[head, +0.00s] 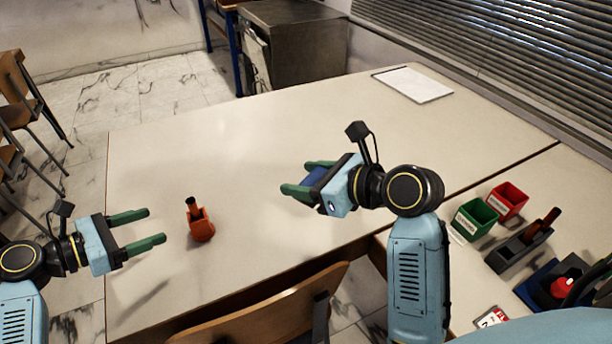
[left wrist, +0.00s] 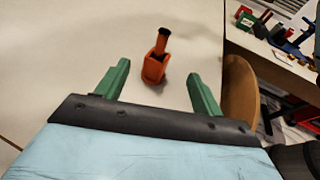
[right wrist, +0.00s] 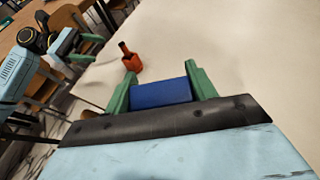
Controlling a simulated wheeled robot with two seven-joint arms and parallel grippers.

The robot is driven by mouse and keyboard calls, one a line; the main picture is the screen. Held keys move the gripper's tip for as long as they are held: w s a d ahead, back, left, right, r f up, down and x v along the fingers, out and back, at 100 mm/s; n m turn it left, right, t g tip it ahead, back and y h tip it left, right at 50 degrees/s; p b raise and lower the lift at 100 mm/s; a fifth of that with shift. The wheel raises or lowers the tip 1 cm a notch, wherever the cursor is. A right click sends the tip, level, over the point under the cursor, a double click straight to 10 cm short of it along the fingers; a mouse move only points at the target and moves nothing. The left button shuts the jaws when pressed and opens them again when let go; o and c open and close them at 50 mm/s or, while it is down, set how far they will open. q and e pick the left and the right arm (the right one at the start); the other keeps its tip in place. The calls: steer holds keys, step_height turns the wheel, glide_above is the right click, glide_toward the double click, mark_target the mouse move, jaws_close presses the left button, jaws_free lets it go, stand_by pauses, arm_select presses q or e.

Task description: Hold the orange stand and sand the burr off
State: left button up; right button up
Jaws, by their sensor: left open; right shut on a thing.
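The orange stand (head: 201,228) is on the table with a dark-tipped rod standing up in it. It also shows in the left wrist view (left wrist: 154,69), ahead of the fingertips, and in the right wrist view (right wrist: 132,63). My left gripper (head: 157,226) is open and empty, to the left of the stand and apart from it. My right gripper (head: 300,177) is shut on a blue block (right wrist: 161,93), held to the right of the stand and apart from it. The burr is too small to make out.
A green bin (head: 474,217), a red bin (head: 507,201) and a dark grey holder (head: 519,247) stand at the right. A white sheet (head: 414,84) lies at the back. A chair back (head: 262,312) is at the front edge. The table (head: 230,130) behind the stand is clear.

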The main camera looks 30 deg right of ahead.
arm_select(q)
steer(key=b, duration=0.4)
glide_toward(196, 228)
steer(key=shift+w+f, duration=0.8)
steer(key=shift+f, duration=0.05)
steer(key=shift+f+b, duration=0.2)
steer(key=shift+b, duration=0.2)
steer(key=b+x, duration=0.5)
steer(key=x, duration=0.1)
steer(key=shift+w+d+f, duration=0.1)
steer(key=shift+d+f, duration=0.1)
arm_select(e)
step_height(196, 228, down, 11)
steer(key=shift+r, duration=0.1)
arm_select(q)
steer(key=shift+w+d+p, duration=0.3)
steer(key=shift+d+p, duration=0.15)
steer(key=shift+d, duration=0.4)
steer(key=shift+x, duration=0.8)
arm_select(e)
steer(key=shift+r, duration=0.55)
arm_select(q)
steer(key=shift+f, duration=0.1)
